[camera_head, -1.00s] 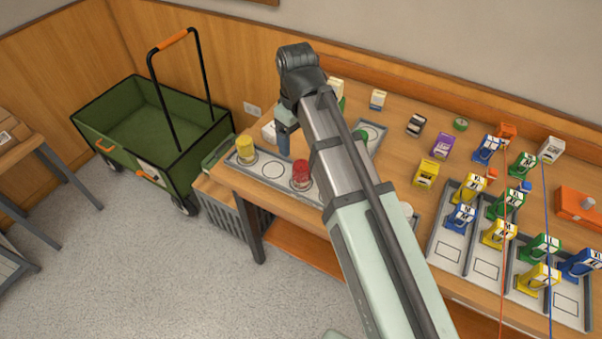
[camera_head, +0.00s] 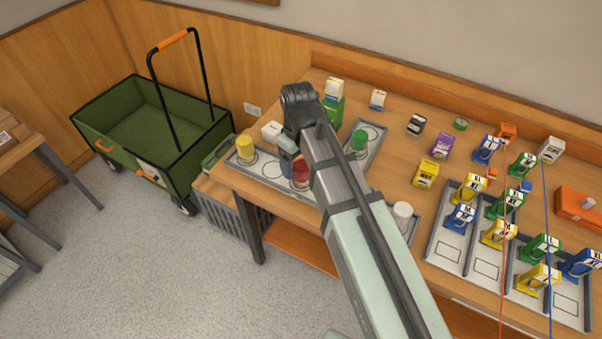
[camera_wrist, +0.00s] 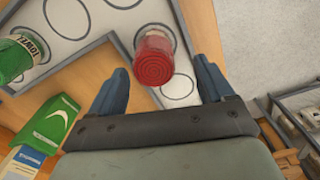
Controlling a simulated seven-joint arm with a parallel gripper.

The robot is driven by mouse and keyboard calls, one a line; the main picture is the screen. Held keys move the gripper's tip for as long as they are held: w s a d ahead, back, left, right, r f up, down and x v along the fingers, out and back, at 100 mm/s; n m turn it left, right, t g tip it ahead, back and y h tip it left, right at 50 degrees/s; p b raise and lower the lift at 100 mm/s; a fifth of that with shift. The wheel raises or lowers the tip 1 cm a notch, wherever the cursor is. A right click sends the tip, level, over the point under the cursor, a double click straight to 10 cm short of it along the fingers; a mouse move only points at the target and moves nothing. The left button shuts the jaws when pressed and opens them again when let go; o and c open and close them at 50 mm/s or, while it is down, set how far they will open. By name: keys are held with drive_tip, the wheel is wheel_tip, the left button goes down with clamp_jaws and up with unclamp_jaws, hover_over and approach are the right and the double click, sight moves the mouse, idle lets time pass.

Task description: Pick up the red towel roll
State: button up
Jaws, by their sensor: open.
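The red towel roll (camera_head: 300,175) stands upright on the grey tray with ring marks (camera_head: 262,167) near the table's left end. My arm partly hides it in the head view. In the wrist view the red towel roll (camera_wrist: 154,58) shows its spiral top, just ahead of the fingertips and roughly centred between them. My gripper (camera_wrist: 160,82) is open and empty, its blue fingers spread wider than the roll. In the head view my gripper (camera_head: 288,157) is beside and above the roll; its fingertips are partly hidden.
A yellow roll (camera_head: 245,149), a green roll (camera_head: 359,142) and a white roll (camera_head: 402,213) stand on the same angled tray. A green box (camera_head: 334,110) stands behind. Several coloured packets fill the table's right side. A green cart (camera_head: 150,135) stands on the floor at left.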

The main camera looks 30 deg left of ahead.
sight(301, 165)
drive_tip(key=shift+w+d+f, duration=0.1)
drive_tip(key=shift+w+f, duration=0.05)
drive_tip(key=shift+f, duration=1.1)
drive_tip(key=shift+w+d+f, duration=0.1)
drive_tip(key=shift+w+f, duration=0.05)
drive_tip(key=shift+f, duration=1.1)
drive_tip(key=c, duration=1.2)
